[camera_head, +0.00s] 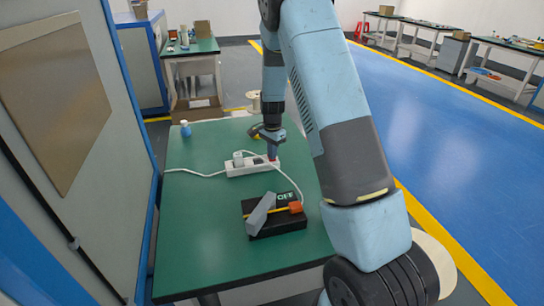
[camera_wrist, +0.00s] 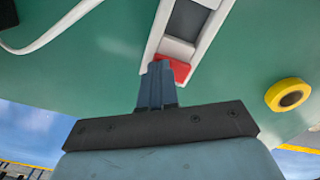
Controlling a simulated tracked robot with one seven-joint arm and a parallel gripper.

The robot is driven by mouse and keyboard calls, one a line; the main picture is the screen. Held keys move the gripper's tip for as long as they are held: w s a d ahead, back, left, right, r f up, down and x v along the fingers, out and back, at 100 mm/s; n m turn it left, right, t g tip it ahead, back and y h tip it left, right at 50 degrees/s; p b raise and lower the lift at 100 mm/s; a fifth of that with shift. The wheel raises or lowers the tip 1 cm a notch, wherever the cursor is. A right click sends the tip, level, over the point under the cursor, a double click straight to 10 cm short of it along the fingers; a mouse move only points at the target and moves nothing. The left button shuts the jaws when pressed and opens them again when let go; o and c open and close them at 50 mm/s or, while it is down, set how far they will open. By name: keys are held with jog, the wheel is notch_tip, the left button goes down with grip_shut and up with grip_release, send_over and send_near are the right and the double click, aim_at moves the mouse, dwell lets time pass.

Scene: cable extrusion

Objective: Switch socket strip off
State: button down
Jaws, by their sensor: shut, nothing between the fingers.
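The white socket strip (camera_head: 249,167) lies on the green table in the head view, with a plug in it at its left part. Its end shows in the wrist view (camera_wrist: 205,42), with a red switch (camera_wrist: 176,69) near that end. My gripper (camera_wrist: 158,70) is shut, with its fingertips right at the red switch and covering part of it. I cannot tell whether they press on it. In the head view my gripper (camera_head: 272,152) points down at the strip's right end. The switch's position cannot be read.
A black box with an "OFF" label (camera_head: 262,222) sits nearer on the green table (camera_head: 200,240), with a grey and an orange piece on it. A white cable (camera_head: 200,173) runs left. A yellow tape roll (camera_wrist: 289,95) lies right of the strip. A small blue bottle (camera_head: 185,129) stands far left.

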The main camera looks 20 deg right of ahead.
jog(key=shift+r, duration=3.45)
